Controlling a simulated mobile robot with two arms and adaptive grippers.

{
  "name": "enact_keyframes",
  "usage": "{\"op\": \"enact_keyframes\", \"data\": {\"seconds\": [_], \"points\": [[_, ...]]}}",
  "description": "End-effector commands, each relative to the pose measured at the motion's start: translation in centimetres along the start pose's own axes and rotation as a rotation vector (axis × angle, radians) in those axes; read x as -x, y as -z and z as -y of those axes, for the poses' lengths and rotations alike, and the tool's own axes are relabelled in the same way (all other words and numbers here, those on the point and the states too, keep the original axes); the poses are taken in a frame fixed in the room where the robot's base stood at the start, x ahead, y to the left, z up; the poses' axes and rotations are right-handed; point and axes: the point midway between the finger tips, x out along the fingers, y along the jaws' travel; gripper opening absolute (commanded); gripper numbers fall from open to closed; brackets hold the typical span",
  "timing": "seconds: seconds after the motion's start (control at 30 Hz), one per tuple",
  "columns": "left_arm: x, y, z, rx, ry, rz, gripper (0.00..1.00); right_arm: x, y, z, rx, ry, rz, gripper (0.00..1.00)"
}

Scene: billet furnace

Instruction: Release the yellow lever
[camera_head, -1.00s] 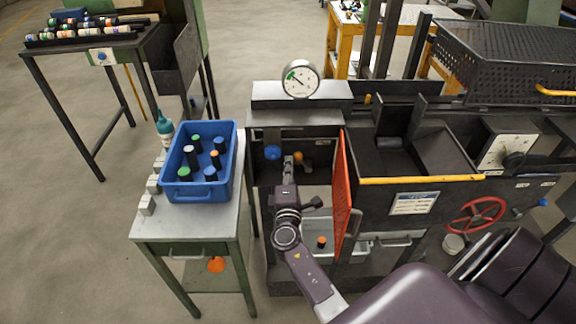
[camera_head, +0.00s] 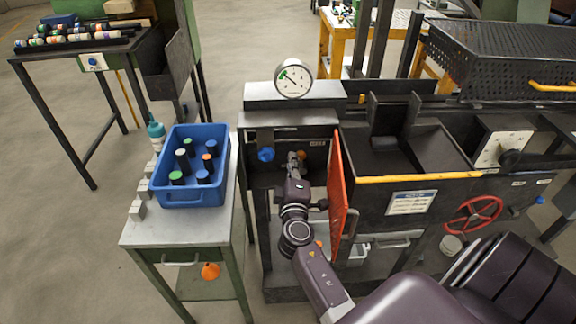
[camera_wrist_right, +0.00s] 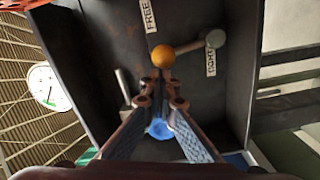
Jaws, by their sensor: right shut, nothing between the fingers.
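The yellow lever ends in a yellow-orange ball knob (camera_wrist_right: 163,56), on a short rod running to a grey-green round end (camera_wrist_right: 215,38). It sits in the dark recess under the gauge, beside the white FREE label (camera_wrist_right: 148,15). A second label (camera_wrist_right: 211,62) is by the rod. In the head view the yellow knob (camera_head: 302,154) shows just beyond my right gripper (camera_head: 294,157). The right gripper (camera_wrist_right: 161,86) is shut and empty, its tips close to the knob; contact cannot be told. My left gripper is not in view.
A blue knob (camera_head: 266,154) is left of the gripper, and a red-orange door (camera_head: 338,190) stands close at its right. A round gauge (camera_head: 294,78) sits above the recess. A side table (camera_head: 225,215) holds a blue crate (camera_head: 185,196) with several bottles.

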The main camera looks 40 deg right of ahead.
Motion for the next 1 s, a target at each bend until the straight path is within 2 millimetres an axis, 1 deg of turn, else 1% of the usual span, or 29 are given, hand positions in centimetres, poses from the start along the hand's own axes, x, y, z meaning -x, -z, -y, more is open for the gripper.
{"op": "enact_keyframes", "data": {"seconds": [0.1,0.3,0.83,1.0], "points": [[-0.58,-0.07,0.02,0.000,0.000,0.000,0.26,0.00,-0.48,-0.11,-0.111,0.006,0.003,0.00],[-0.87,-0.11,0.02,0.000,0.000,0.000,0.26,-0.02,-0.80,-0.42,-0.212,0.012,0.002,0.00],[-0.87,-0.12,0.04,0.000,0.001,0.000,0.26,-0.05,-0.82,-0.55,-0.235,0.013,0.002,0.00],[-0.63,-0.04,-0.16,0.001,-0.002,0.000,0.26,-0.55,-0.48,-0.98,-0.235,0.013,0.000,0.00]]}}
